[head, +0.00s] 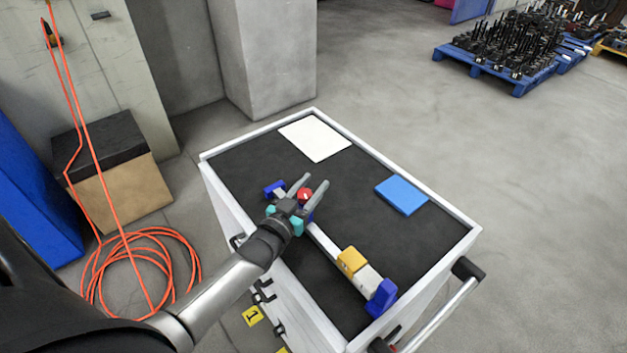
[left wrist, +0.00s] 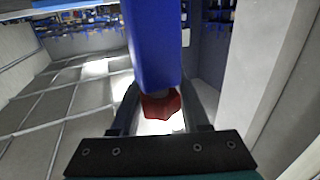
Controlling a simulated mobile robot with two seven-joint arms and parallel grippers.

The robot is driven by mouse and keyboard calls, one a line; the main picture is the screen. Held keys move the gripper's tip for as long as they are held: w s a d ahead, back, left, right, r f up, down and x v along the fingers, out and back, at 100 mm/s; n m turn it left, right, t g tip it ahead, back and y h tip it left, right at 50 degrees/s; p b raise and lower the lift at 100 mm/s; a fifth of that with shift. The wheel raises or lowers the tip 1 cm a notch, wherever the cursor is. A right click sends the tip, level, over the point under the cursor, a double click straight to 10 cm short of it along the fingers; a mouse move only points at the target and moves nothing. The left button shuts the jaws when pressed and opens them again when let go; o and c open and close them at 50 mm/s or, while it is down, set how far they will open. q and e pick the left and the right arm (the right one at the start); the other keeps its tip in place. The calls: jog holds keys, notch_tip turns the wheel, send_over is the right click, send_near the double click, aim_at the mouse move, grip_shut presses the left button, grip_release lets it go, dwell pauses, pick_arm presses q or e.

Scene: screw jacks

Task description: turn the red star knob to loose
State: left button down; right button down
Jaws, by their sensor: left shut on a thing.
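The red star knob (head: 305,194) sits near the left end of a long jack or clamp that lies across the cart top. The jack has a pale bar (head: 324,241), a yellow block (head: 351,261) and blue end pieces, one at the near right end (head: 381,297). My left gripper (head: 309,189) is at the knob, with one finger on each side of it. In the left wrist view the red knob (left wrist: 160,104) lies between the two fingers, below a blue part (left wrist: 152,45). The fingers are shut on the knob. My right gripper is not in view.
The cart (head: 470,232) has a raised white rim and a dark top. A white sheet (head: 315,138) and a blue block or book (head: 401,195) lie on it. An orange hose (head: 150,235) is coiled on the floor at left.

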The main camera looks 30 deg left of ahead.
pick_arm(q)
jog(key=n+y, duration=0.1)
jog(key=y, duration=0.1)
jog(key=n+y+p, duration=0.1)
jog(key=y, duration=0.1)
jog(key=shift+a+n, duration=0.3)
jog(key=shift+s+a+n+g+y+p, duration=0.15)
jog(key=shift+n+g+y+p, duration=0.2)
jog(key=shift+y, duration=0.35)
jog(key=shift+a+n+g+y+p, duration=0.1)
jog(key=shift+n+g+y, duration=0.25)
jog(key=shift+n+y, duration=0.3)
jog(key=shift+a+y, duration=0.1)
jog(key=shift+y, duration=0.25)
jog(key=shift+c, duration=1.9)
grip_release()
jog(key=shift+s, duration=0.1)
